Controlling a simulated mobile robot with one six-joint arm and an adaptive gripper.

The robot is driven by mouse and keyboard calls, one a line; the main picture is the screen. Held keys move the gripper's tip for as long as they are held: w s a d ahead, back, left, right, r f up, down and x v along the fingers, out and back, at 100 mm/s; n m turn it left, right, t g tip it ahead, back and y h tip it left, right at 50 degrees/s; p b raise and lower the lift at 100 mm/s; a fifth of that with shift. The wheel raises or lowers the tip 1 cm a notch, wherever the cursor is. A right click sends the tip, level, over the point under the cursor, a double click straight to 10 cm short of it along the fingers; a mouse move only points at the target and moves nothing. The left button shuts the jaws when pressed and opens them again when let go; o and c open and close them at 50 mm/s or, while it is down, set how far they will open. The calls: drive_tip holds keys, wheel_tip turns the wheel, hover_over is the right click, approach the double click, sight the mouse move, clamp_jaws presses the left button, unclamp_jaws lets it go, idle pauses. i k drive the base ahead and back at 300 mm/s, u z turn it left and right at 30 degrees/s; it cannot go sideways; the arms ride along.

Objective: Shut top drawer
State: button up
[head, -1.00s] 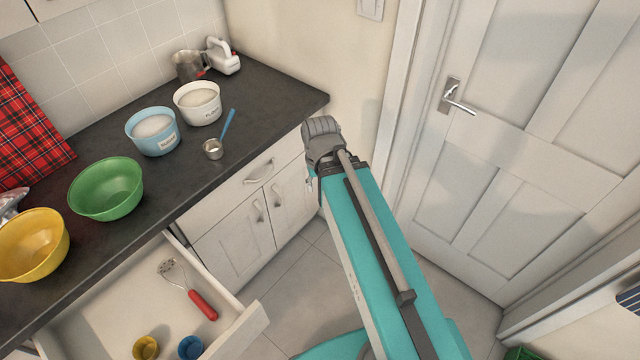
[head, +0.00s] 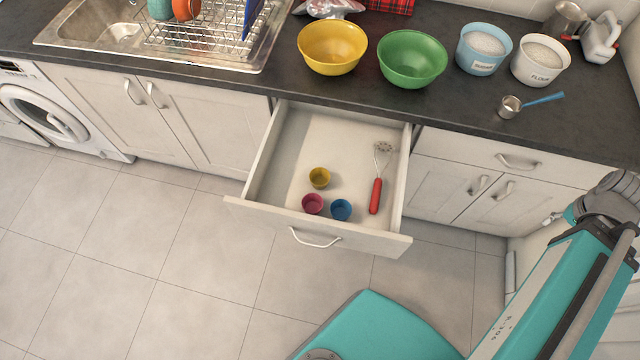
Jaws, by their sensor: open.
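The top drawer (head: 362,239) stands pulled well out from under the counter, in the middle of the head view. Its white front has a curved metal handle (head: 314,238). Inside lie a utensil with a red handle (head: 376,196), a yellow cup (head: 320,178), a pink cup (head: 312,204) and a blue cup (head: 341,210). My arm is at the right edge of the view, apart from the drawer. I cannot make out my gripper's fingers; they are out of view or hidden by the arm.
The dark counter (head: 180,75) holds a yellow bowl (head: 332,48), a green bowl (head: 412,59), two labelled tubs and a measuring cup. A closed drawer (head: 500,157) is to the right. A washing machine (head: 60,115) is at far left. The tiled floor (head: 150,255) in front is clear.

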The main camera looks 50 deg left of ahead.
sight(299, 138)
drive_tip(key=u, duration=1.85)
drive_tip(key=k, duration=0.7)
drive_tip(key=u, duration=0.3)
drive_tip(key=i, duration=0.45)
drive_tip(key=u, duration=0.05)
